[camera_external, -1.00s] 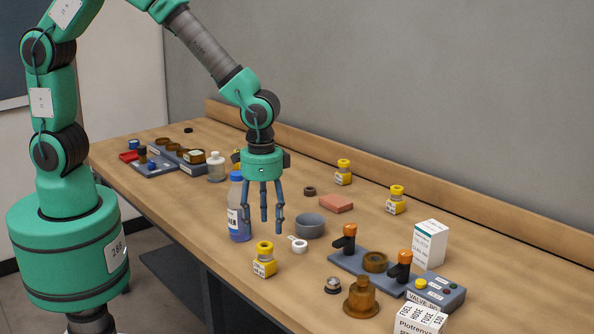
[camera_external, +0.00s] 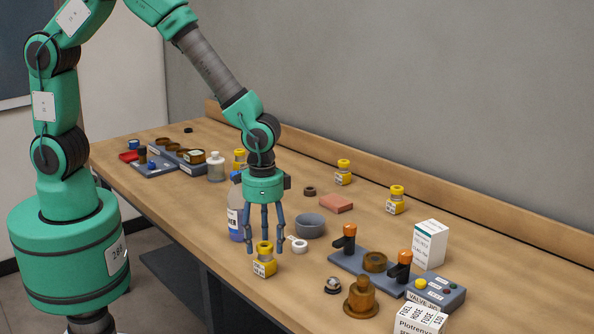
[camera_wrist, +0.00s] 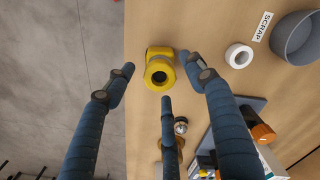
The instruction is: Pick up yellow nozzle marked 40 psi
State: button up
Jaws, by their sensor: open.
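Several yellow nozzles with white labels stand on the bench in the external view; their markings are too small to read. One nozzle (camera_external: 264,268) is near the front edge. Two more, a back nozzle (camera_external: 343,179) and a right-hand one (camera_external: 396,207), stand toward the back, and another (camera_external: 239,157) is partly hidden behind my arm. My three-fingered gripper (camera_external: 265,242) points down above the front nozzle, its fingers spread and empty. In the wrist view this nozzle (camera_wrist: 153,55) shows from above, between the fingertips. Contact is not visible.
A blue-liquid bottle (camera_external: 234,222) stands close behind my gripper's left side. A white ring (camera_external: 299,246) and grey bowl (camera_external: 310,226) are just right. A valve assembly (camera_external: 345,262), a brown fitting (camera_external: 361,300) and white boxes (camera_external: 430,244) fill the right.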

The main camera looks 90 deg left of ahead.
aim_at(265, 259)
jog(key=shift+f, duration=1.4)
grip_shut()
